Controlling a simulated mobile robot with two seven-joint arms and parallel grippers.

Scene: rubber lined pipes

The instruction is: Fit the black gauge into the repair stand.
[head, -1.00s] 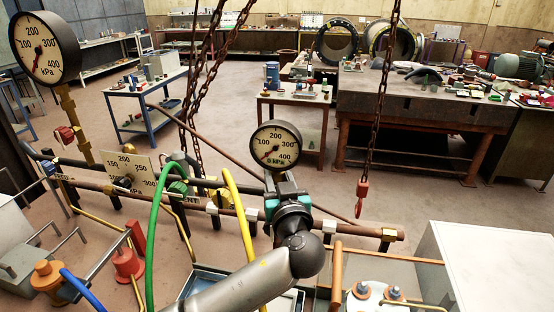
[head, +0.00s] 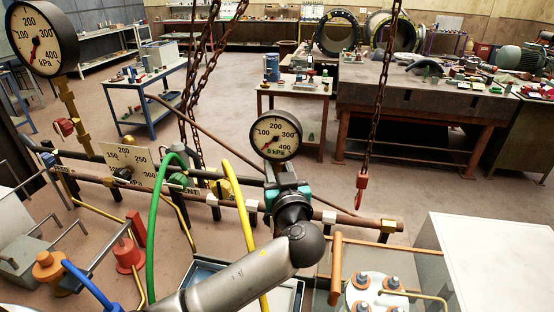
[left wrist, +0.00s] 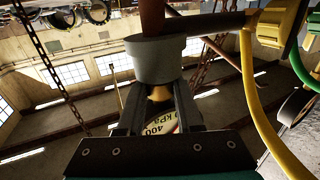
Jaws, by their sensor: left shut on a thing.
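The black gauge (head: 276,135), with a round white face and black rim, is held upright but slightly tilted in the head view. My left gripper (head: 284,178) is shut on it below the dial. In the left wrist view the gauge's dial (left wrist: 161,124) shows upside down between the fingers (left wrist: 158,112). Its brass stem (left wrist: 160,93) points at a grey collar (left wrist: 156,60) on a dark red-brown pipe. The collar may belong to the repair stand; I cannot tell whether the stem is inside it or just short. In the head view my gripper hides this spot. My right gripper is out of view.
A large gauge (head: 42,38) stands at the left on a brass pipe. A rusty pipe (head: 345,219) runs behind my gripper. Green (head: 153,230) and yellow (head: 245,215) hoses arch just left of my arm. A chain with a red hook (head: 361,187) hangs at right.

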